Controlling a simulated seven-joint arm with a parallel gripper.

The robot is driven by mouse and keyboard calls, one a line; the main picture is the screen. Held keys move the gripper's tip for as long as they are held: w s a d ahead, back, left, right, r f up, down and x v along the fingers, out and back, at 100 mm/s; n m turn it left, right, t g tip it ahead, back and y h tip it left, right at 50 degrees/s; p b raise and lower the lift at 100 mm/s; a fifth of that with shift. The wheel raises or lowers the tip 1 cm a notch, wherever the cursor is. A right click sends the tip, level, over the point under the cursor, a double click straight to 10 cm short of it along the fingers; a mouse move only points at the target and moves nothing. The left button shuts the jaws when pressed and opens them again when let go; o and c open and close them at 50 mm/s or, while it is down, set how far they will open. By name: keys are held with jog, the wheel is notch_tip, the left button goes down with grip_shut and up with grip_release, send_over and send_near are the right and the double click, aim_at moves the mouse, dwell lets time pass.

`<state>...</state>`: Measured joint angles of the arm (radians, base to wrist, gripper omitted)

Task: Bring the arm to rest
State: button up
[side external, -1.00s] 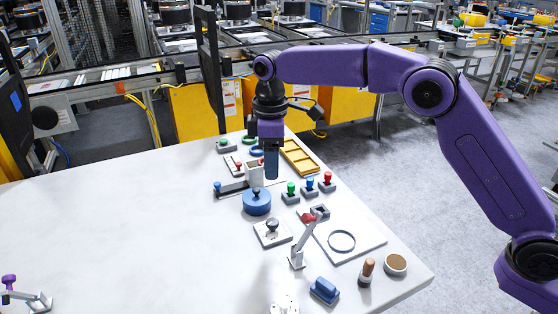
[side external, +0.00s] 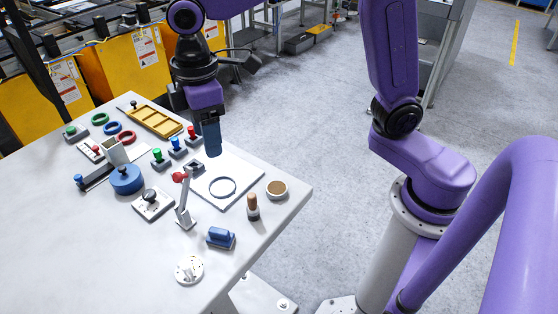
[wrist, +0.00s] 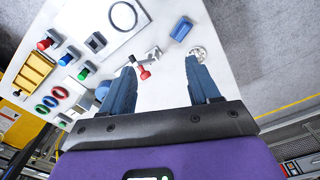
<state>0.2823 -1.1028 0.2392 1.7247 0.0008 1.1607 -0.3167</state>
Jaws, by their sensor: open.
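My gripper (side external: 211,145) hangs down from the purple arm, its dark blue fingers above the back edge of the white table (side external: 90,250). In the side view it overlaps the far corner of the white plate with a ring (side external: 215,195). In the wrist view the two blue fingers of my gripper (wrist: 161,86) are spread wide apart with nothing held between them. The wrist view also shows the white table (wrist: 160,80) below. The side view shows the fingers nearly edge-on, so the gap does not show there.
Near the gripper stand red, blue and green buttons (side external: 176,148), a yellow tray (side external: 155,121) and a red-knobbed lever (side external: 183,200). A blue round container (side external: 126,180), blue block (side external: 220,238) and brown-topped peg (side external: 253,207) stand on the table. Its left front is clear.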

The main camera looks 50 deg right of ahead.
jog(key=s+d+f, duration=0.2)
jog(key=s+d, duration=0.6)
jog(key=s, duration=0.2)
jog(key=s+d+f, duration=0.2)
jog(key=s+d, duration=0.7)
jog(key=s, duration=0.1)
jog(key=shift+s+f, duration=0.4)
